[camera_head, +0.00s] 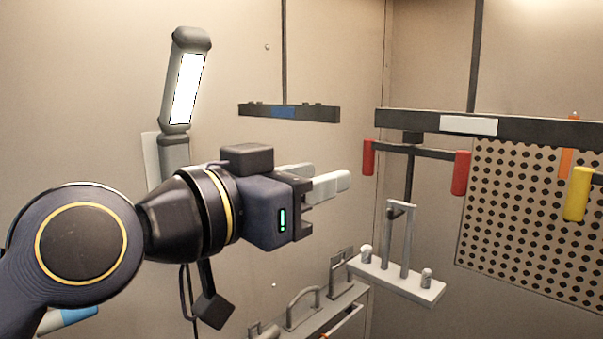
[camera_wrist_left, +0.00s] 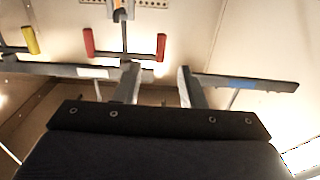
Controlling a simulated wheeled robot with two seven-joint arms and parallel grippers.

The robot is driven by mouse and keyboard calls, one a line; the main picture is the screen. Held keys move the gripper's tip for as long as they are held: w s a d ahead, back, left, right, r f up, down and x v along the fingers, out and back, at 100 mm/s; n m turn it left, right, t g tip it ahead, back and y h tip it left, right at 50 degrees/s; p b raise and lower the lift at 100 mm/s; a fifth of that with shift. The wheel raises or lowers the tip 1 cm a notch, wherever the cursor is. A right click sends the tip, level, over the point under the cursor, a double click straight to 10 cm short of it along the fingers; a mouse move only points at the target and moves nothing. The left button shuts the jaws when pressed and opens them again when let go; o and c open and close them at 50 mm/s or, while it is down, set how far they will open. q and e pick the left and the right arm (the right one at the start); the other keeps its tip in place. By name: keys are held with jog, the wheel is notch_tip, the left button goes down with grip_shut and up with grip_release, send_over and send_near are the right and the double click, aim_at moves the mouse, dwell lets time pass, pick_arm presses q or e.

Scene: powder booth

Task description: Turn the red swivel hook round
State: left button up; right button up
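The red swivel hook hangs under a dark overhead rail (camera_head: 540,127). It has a dark crossbar (camera_head: 425,151) with a red grip at the left end (camera_head: 369,157) and another at the right end (camera_head: 461,173). A dark rod drops from its middle to a pale bracket with two posts (camera_head: 395,277). Both red grips also show in the left wrist view, one on the left (camera_wrist_left: 89,42) and one on the right (camera_wrist_left: 160,47). My left gripper (camera_head: 332,176) is open and empty, left of the left red grip and apart from it. My right gripper is not in view.
A yellow-grip hook (camera_head: 578,193) and an orange one (camera_head: 567,162) hang farther right, before a perforated panel (camera_head: 530,225). A shorter dark rail with a blue label (camera_head: 284,112) hangs behind my gripper. A lit lamp (camera_head: 186,85) stands left. A bench with handled fittings (camera_head: 318,310) lies below.

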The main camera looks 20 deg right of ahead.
aim_at(365, 164)
pick_arm(q)
jog(key=p+x, duration=0.5)
jog(key=x, duration=0.5)
jog(key=shift+a+r, duration=0.1)
jog(key=shift+w+d, duration=0.25)
jog(key=shift+d, duration=0.3)
jog(key=shift+c, duration=0.5)
jog(key=c, duration=0.5)
